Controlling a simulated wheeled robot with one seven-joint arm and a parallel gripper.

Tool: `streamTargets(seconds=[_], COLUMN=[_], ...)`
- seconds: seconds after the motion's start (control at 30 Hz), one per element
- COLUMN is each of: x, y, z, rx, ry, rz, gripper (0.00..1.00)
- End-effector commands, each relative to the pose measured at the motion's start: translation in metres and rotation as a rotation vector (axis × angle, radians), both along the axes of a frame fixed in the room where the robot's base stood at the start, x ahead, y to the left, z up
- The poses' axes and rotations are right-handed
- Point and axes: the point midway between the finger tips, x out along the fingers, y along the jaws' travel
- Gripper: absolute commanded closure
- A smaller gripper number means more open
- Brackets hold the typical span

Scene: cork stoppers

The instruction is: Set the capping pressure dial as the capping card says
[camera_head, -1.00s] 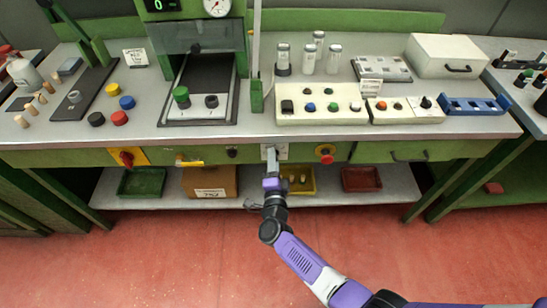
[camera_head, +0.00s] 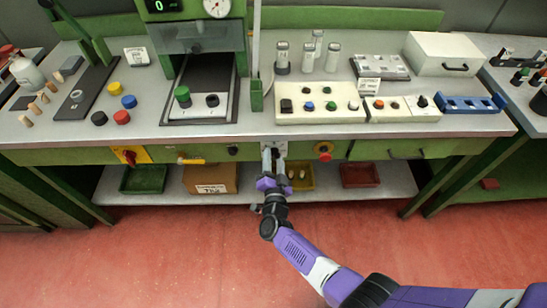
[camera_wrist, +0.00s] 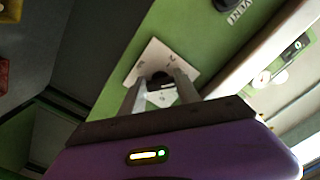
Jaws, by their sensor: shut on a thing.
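The pressure dial shows in the wrist view as a dark round knob (camera_wrist: 161,80) on a white plate (camera_wrist: 149,60) fixed to the green front panel. In the head view this white plate (camera_head: 282,148) is on the bench front, partly hidden behind my gripper (camera_head: 271,160). In the wrist view my gripper (camera_wrist: 162,86) has one finger on each side of the knob and is shut on it. The marks on the plate are too small and partly covered, so I cannot read the setting. Small cards (camera_head: 368,85) and (camera_head: 137,55) stand on the bench; their text is unreadable.
A red knob (camera_head: 324,151) and a dark knob (camera_head: 232,151) sit on the same front panel. A yellow-backed red switch (camera_head: 128,155) is at left. A shelf below holds a cardboard box (camera_head: 209,178) and trays (camera_head: 360,175). The red floor is clear.

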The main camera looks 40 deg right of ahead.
Motion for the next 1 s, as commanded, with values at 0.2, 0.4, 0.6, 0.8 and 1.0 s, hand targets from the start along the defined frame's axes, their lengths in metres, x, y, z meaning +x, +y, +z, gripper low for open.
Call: streamTargets(seconds=[0.2,0.4,0.6,0.8,1.0], x=[-0.0005,-0.0005,-0.0004,-0.0001,-0.0077], y=[0.0007,0.0007,0.0005,0.0003,0.0064], z=[-0.0016,-0.0017,-0.0013,-0.0007,-0.0001], rx=[-0.007,-0.007,-0.006,-0.007,-0.007], ry=[0.009,0.009,0.008,0.006,0.006], rz=[0.001,0.001,0.001,0.001,0.002], gripper=[1.00,1.00,0.40,0.40,0.40])
